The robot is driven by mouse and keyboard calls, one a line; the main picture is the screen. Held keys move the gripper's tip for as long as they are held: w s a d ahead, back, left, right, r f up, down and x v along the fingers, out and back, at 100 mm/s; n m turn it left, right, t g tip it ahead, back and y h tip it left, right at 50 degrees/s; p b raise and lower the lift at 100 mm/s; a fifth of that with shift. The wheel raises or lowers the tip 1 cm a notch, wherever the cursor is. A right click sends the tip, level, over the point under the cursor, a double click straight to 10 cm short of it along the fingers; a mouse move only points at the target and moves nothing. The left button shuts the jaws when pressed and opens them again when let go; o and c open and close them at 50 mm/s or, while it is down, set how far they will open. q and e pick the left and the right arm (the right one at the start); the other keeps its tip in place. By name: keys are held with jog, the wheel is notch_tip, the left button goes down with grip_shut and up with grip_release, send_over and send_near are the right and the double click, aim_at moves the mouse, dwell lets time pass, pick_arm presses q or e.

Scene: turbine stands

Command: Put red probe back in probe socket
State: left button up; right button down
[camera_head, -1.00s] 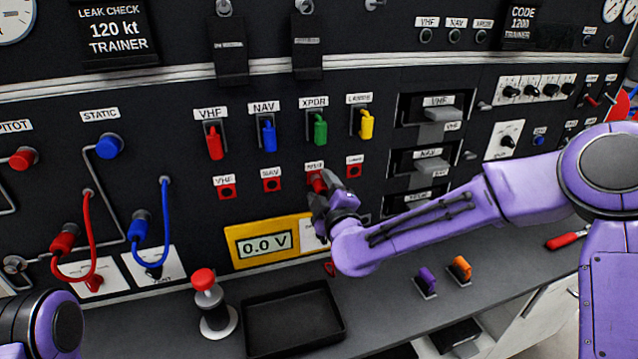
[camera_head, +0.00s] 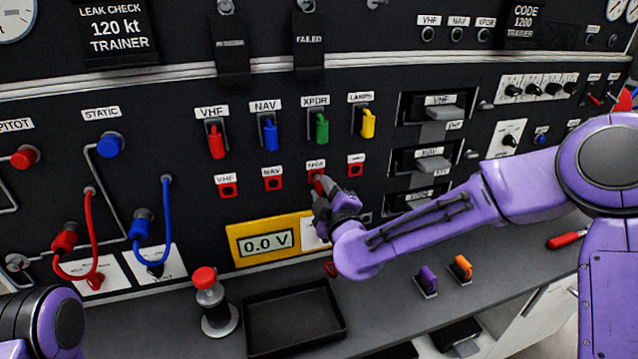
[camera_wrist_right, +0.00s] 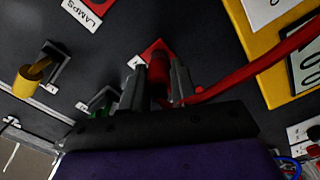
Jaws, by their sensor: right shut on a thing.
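My right gripper (camera_head: 322,188) is at the panel, at the third of the red square sockets, under the green XPDR switch (camera_head: 321,128). In the right wrist view its two fingers (camera_wrist_right: 158,85) are shut on the red probe (camera_wrist_right: 159,70). The probe points at a red square (camera_wrist_right: 150,51) on the panel; I cannot tell whether its tip is inserted. A red lead (camera_wrist_right: 245,74) runs from the probe to the right. The probe socket cannot be made out. My left gripper is out of view.
The yellow meter (camera_head: 234,248) reading 0.0 V is left of my right gripper. Below are an empty black tray (camera_head: 293,318) and a red-topped plunger (camera_head: 207,300). Purple (camera_head: 427,280) and orange (camera_head: 461,267) pieces stand on the bench to the right.

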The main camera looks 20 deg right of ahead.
jog(key=shift+s+r, duration=0.1)
jog(key=shift+s, duration=0.2)
jog(key=shift+s, duration=1.5)
jog(key=shift+d, duration=0.1)
